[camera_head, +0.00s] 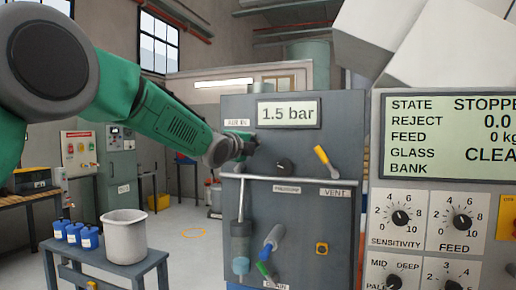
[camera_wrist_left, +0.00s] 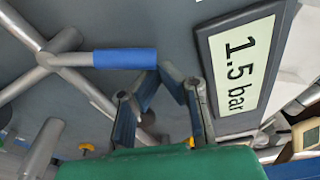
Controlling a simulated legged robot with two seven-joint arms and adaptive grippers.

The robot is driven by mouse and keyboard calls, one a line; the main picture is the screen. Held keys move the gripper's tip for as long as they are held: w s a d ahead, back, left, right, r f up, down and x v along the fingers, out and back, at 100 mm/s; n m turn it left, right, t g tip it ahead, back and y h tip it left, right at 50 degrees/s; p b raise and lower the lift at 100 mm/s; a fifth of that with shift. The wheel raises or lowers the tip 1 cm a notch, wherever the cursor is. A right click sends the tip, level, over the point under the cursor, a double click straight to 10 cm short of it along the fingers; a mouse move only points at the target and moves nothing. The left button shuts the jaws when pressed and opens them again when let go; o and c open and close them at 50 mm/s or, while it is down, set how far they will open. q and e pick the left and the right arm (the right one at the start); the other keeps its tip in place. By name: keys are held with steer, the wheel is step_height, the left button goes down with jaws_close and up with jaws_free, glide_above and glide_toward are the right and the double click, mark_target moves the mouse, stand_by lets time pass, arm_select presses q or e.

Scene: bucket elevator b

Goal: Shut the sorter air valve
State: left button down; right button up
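The grey air panel (camera_head: 300,220) carries an AIR IN label (camera_head: 237,123) at upper left and a display (camera_head: 289,112) reading 1.5 bar. In the left wrist view, a metal lever with a blue sleeve (camera_wrist_left: 125,57) lies near the display (camera_wrist_left: 240,66). In the head view my arm and gripper hide the area below the AIR IN label. My left gripper (camera_head: 248,145) is in front of the panel there. In the wrist view its fingers (camera_wrist_left: 160,72) converge close beside the sleeve's end; contact and a grip cannot be told. My right gripper is not in view.
A dark PRESSURE knob (camera_head: 284,167) and yellow VENT lever (camera_head: 321,154) sit right of my gripper. A metal rail (camera_head: 300,182) crosses below; a blue-handled lever (camera_head: 273,238) is lower. A control console (camera_head: 440,190) stands right, a bench with bucket (camera_head: 125,235) left.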

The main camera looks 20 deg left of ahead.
arm_select(q)
steer(key=a+n, duration=0.1)
steer(key=n, duration=0.1)
steer(key=a+r+n, duration=0.1)
steer(key=a+n, duration=0.1)
steer(key=a+n+t, duration=0.1)
steer(key=a+n, duration=0.1)
steer(key=shift+w+a+r+p, duration=0.1)
steer(key=shift+a+r+p, duration=0.05)
steer(key=shift+r+p, duration=0.25)
steer(key=shift+a+f+n+t+y+b, duration=0.1)
steer(key=shift+a+f+n, duration=0.1)
steer(key=shift+a+n, duration=0.7)
steer(key=shift+a+f+n+t+y+b, duration=0.15)
steer(key=shift+a+n, duration=0.4)
steer(key=shift+n, duration=0.6)
steer(key=shift+a+f+n+t+y+b, duration=0.1)
steer(key=shift+a+f+n, duration=0.1)
steer(key=shift+a+n, duration=0.7)
steer(key=shift+d, duration=0.2)
